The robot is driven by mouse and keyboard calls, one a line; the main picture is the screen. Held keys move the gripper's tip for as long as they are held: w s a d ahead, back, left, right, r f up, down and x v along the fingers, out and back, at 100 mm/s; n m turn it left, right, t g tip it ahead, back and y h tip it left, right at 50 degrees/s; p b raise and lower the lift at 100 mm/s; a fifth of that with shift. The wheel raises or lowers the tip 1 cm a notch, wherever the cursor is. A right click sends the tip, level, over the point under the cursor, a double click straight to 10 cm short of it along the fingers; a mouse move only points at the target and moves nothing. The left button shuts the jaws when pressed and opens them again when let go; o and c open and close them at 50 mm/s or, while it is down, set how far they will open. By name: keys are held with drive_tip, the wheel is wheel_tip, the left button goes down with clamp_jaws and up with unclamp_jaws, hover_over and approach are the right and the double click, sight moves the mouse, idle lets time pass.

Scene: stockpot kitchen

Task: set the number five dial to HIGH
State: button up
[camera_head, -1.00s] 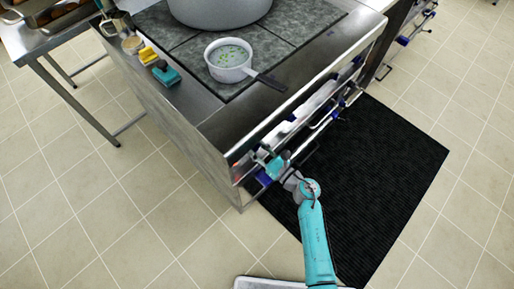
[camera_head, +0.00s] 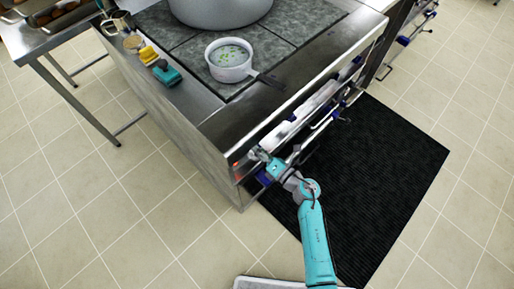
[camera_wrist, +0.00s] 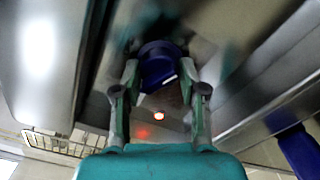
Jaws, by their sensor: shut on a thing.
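A dark blue dial (camera_wrist: 158,60) with a pale mark on its face sits between my fingers in the wrist view. My gripper (camera_wrist: 158,78) is shut on this dial, one finger on each side. In the head view my gripper (camera_head: 262,157) is at the near left end of the stove's front, and the dial is hidden there. No number or HIGH label can be read, so I cannot tell the dial's number or setting.
The steel stove (camera_head: 222,122) carries a white saucepan (camera_head: 230,72) with its dark handle toward the front edge, and a large pot (camera_head: 220,12). A red light (camera_wrist: 158,115) glows below the dial. A black mat (camera_head: 385,170) covers the floor in front.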

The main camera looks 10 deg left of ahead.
drive_tip(key=m, duration=0.5)
drive_tip(key=shift+m, duration=0.3)
drive_tip(key=m, duration=1)
drive_tip(key=shift+m, duration=0.4)
drive_tip(key=shift+d+m, duration=0.1)
drive_tip(key=shift+m, duration=2.2)
drive_tip(key=o, duration=1.1)
drive_tip(key=shift+w+r, duration=0.1)
drive_tip(key=shift+o, duration=0.2)
drive_tip(key=v, duration=1.2)
